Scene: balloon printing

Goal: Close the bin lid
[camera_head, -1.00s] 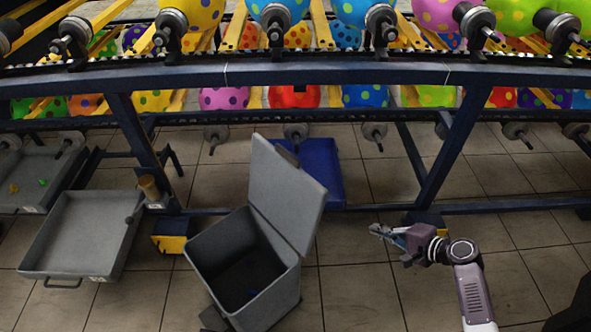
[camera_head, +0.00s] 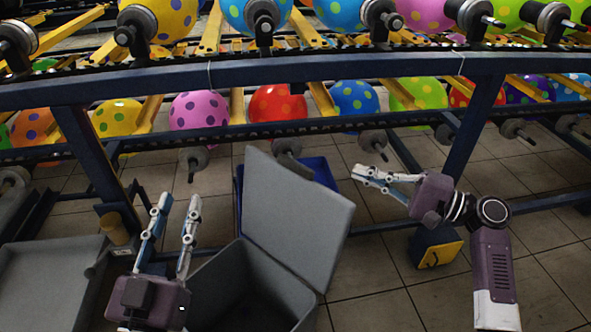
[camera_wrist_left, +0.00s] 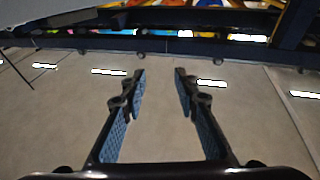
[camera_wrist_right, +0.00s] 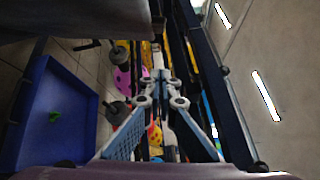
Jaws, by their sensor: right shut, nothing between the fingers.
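The grey bin (camera_head: 243,291) stands on the tiled floor at the lower middle of the head view. Its grey lid (camera_head: 292,215) is open, standing up and leaning back to the right on its hinge side. My left gripper (camera_head: 179,203) is open and empty in front of the bin's left side, hiding part of it; its spread fingers also show in the left wrist view (camera_wrist_left: 158,75). My right gripper (camera_head: 358,172) is shut and empty, just to the right of the lid and apart from it; its closed fingertips also show in the right wrist view (camera_wrist_right: 160,80).
A blue tray (camera_head: 322,172) lies behind the lid; the right wrist view shows a small green piece in it. A grey tray (camera_head: 52,285) is at the left. The dark blue rack beam (camera_head: 300,72) with balloons crosses above.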

